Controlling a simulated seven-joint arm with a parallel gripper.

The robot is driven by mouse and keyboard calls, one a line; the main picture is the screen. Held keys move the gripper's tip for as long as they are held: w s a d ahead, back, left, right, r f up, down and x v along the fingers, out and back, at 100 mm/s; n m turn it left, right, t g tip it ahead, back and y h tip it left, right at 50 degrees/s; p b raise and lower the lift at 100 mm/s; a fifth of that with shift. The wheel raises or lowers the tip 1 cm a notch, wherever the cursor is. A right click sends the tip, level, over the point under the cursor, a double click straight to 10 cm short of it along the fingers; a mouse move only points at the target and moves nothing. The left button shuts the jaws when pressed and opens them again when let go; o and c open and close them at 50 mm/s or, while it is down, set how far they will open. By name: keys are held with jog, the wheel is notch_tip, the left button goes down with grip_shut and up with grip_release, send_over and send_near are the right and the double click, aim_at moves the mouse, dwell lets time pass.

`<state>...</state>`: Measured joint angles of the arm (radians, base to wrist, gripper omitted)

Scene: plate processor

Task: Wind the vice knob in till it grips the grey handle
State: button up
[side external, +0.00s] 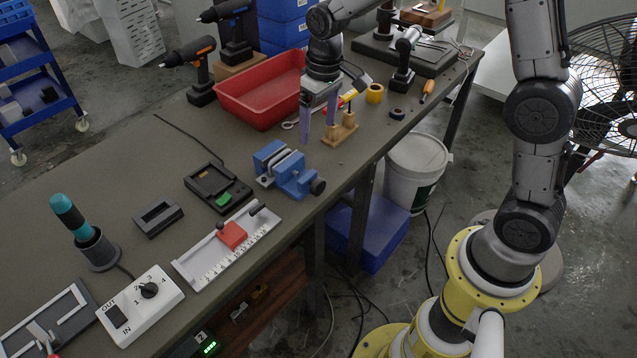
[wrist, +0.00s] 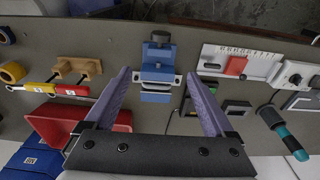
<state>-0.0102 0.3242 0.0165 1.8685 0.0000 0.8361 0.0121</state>
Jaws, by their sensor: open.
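The blue vice (side external: 285,168) sits on the bench near its front edge, and it also shows in the wrist view (wrist: 157,72) between my fingers. Its black knob (side external: 318,186) points toward the front edge of the bench; it is at the top of the vice in the wrist view (wrist: 160,37). My gripper (side external: 318,132) is open and empty, with purple fingers pointing down. In the side view it is up and to the right of the vice, apart from it. The wrist view also shows both fingers (wrist: 158,73) spread.
A wooden holder (side external: 341,130) stands close to my gripper. A red bin (side external: 262,92) is behind it. A black charger tray (side external: 216,187) and a white scale with a red slider (side external: 227,246) lie left of the vice. Bare bench surrounds the vice's right side.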

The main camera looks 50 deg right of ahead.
jog(key=g, duration=0.1)
send_over(321, 179)
jog(key=a, duration=0.1)
notch_tip(321, 179, down, 5)
notch_tip(321, 179, down, 13)
jog(key=shift+f, duration=0.1)
jog(key=c, duration=1.3)
jog(key=shift+c, duration=0.3)
jog(key=shift+d+y, duration=0.1)
jog(key=shift+y, duration=0.3)
jog(key=shift+d+y, duration=0.15)
jog(key=shift+y, duration=0.95)
jog(key=shift+d+y, duration=0.1)
jog(key=shift+y, duration=1.2)
